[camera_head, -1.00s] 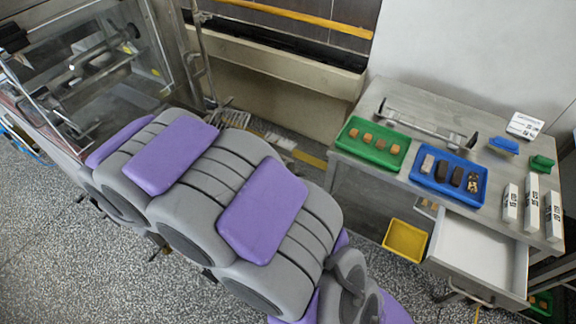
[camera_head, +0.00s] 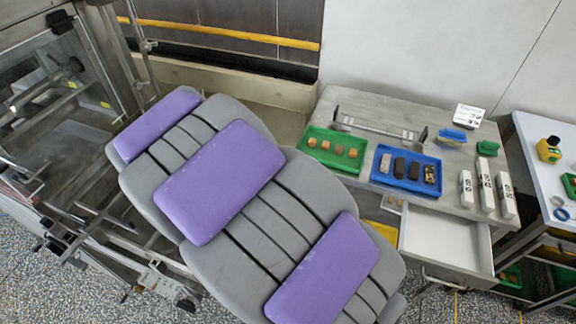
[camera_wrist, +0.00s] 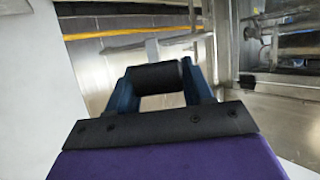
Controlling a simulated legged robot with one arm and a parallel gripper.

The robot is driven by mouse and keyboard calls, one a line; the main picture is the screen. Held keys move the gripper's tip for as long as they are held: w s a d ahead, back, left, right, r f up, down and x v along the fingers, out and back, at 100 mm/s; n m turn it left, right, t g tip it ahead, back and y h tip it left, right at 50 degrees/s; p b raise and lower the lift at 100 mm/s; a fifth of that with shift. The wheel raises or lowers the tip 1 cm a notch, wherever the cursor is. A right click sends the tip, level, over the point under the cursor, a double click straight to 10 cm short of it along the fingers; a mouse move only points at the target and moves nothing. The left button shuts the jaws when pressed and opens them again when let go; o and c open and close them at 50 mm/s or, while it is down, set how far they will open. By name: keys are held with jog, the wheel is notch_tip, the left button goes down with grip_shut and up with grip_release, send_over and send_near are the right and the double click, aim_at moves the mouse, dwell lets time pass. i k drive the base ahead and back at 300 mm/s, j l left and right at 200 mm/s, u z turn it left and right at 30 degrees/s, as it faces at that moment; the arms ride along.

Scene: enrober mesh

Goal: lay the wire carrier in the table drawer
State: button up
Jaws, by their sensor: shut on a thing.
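In the wrist view, my gripper (camera_wrist: 160,80) has blue fingers shut on a black cylindrical grip (camera_wrist: 155,77). A pale stem and crossbar (camera_wrist: 150,46) show just beyond it; I take this to be the wire carrier, but its full shape is not clear. My gripper and the held thing do not show in the head view. The table drawer (camera_head: 440,240) is pulled open under the right front of the grey table (camera_head: 335,118). Its pale inside looks empty, and its front panel is at the lower side.
On the table are a green tray (camera_head: 335,150), a blue tray (camera_head: 405,168), white boxes (camera_head: 485,183) and a metal bar between dark uprights (camera_head: 378,128). A yellow bin (camera_head: 382,231) is partly hidden by my arm. A second table (camera_head: 540,145) stands right; a glazed machine (camera_head: 55,100) stands left.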

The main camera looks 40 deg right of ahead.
aim_at(440, 250)
jog(key=k+l+z, duration=0.35)
jog(key=k+l, duration=0.15)
jog(key=l+z, duration=0.1)
jog(key=z, duration=2.45)
